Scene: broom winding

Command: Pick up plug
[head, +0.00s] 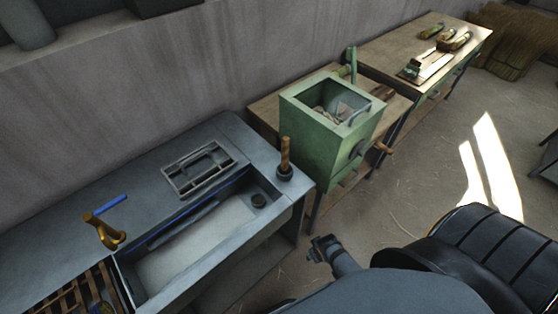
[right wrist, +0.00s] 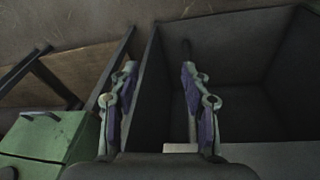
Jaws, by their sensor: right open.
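A wooden-handled piece with a dark round base, apparently the plug (head: 285,158), stands upright on the right rim of the grey sink (head: 228,128). A dark round fitting (head: 258,200), perhaps the drain, shows at the right end of the basin. My right gripper (head: 318,248) is in front of the sink's right end, apart from the plug. In the right wrist view my right gripper (right wrist: 158,75) is open, with nothing between its fingers. The plug does not show clearly in that view. My left gripper is not in view.
A green box machine (head: 312,142) with a crank stands right of the sink. It also shows in the right wrist view (right wrist: 45,135). A brass tap (head: 105,230) with a blue handle and a grey rack (head: 198,168) are at the sink. A wooden table (head: 385,50) holds tools.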

